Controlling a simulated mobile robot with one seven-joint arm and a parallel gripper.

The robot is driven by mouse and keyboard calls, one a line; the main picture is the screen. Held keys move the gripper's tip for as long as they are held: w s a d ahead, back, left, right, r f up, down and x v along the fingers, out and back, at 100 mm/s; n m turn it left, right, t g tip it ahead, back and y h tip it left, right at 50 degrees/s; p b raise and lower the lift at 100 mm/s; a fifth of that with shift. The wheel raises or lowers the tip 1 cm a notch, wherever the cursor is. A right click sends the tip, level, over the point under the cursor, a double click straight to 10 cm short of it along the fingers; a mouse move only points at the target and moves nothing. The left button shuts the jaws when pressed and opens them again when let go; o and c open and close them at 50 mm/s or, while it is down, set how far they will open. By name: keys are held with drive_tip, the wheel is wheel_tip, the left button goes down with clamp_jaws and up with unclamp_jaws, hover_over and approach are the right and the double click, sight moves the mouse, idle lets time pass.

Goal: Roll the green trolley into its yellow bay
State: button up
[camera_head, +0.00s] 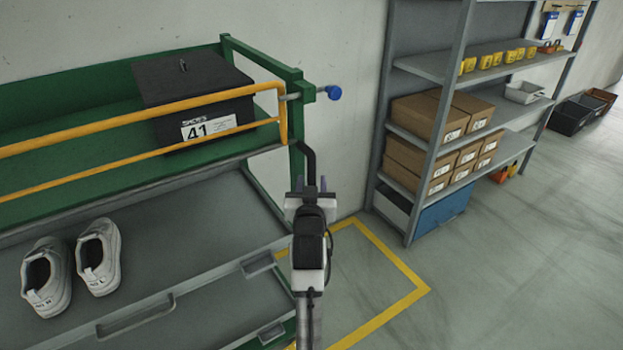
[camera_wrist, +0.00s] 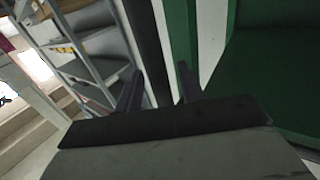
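The green trolley (camera_head: 262,62) stands at the left in the head view, with an orange-yellow rail across its top level. A black bent handle (camera_head: 309,158) sticks out at its right end. My gripper (camera_head: 311,184) is at this handle, its two fingers apart with the handle between them. The wrist view shows the fingers (camera_wrist: 158,88) apart, with a dark bar (camera_wrist: 146,45) running between them and a green post (camera_wrist: 178,40) behind. Contact cannot be told. The yellow bay outline (camera_head: 398,262) is on the floor right of the trolley; its left part is hidden.
A black box marked 41 (camera_head: 190,85) is on the trolley's top level, white shoes (camera_head: 98,255) below. A blue knob (camera_head: 334,92) sticks out at the rail's end. A grey shelf (camera_head: 431,133) with cartons stands behind the bay. Floor at right (camera_head: 510,265) is clear.

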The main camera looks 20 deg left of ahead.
drive_tip(key=shift+w+a, duration=0.1)
drive_tip(key=shift+w, duration=0.2)
drive_tip(key=shift+c, duration=0.5)
clamp_jaws()
